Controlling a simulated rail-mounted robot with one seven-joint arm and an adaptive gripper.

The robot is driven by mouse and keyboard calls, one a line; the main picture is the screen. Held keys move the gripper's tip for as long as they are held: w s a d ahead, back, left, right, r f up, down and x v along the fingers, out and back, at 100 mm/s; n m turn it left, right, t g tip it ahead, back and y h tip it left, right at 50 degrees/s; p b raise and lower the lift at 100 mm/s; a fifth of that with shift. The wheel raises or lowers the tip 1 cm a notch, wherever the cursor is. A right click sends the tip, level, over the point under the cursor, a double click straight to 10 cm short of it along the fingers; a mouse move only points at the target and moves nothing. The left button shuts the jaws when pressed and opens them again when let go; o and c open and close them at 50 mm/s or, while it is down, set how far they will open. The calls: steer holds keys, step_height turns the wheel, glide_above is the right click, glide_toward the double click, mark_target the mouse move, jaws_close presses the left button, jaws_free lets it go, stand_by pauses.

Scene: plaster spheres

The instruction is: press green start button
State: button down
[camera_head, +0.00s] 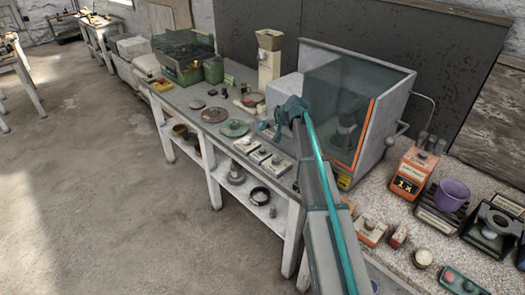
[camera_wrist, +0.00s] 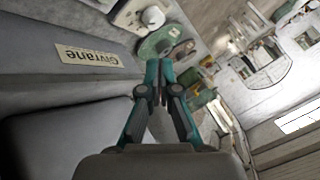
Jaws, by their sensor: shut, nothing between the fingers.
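A small control box (camera_head: 460,283) with a green button (camera_head: 450,276) and a red one sits at the bottom right edge of the head view, on the speckled bench. I cannot read any marking on it. My teal gripper (camera_head: 266,127) is far up and to the left of that box, in front of the glass-sided cabinet. Its fingers are together and hold nothing. In the wrist view the closed fingertips (camera_wrist: 160,64) point toward a round green plate (camera_wrist: 160,42). No green button is clear in the wrist view.
The grey cabinet (camera_head: 385,85) with an orange edge stands behind my arm. An orange device (camera_head: 414,170), a purple cup (camera_head: 451,195) and several small boxes crowd the speckled bench. The left bench holds round plates (camera_head: 214,115). The floor (camera_head: 100,190) to the left is clear.

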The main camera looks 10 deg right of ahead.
steer(key=shift+f, duration=0.1)
steer(key=b, duration=0.3)
glide_above(263, 150)
step_height(263, 150, down, 7)
steer(key=shift+d, duration=0.1)
steer(key=shift+f, duration=0.85)
steer(key=shift+f+b, duration=0.1)
steer(key=shift+b, duration=0.25)
stand_by(0.5)
steer(key=shift+f+b, duration=0.3)
steer(key=shift+b, duration=0.05)
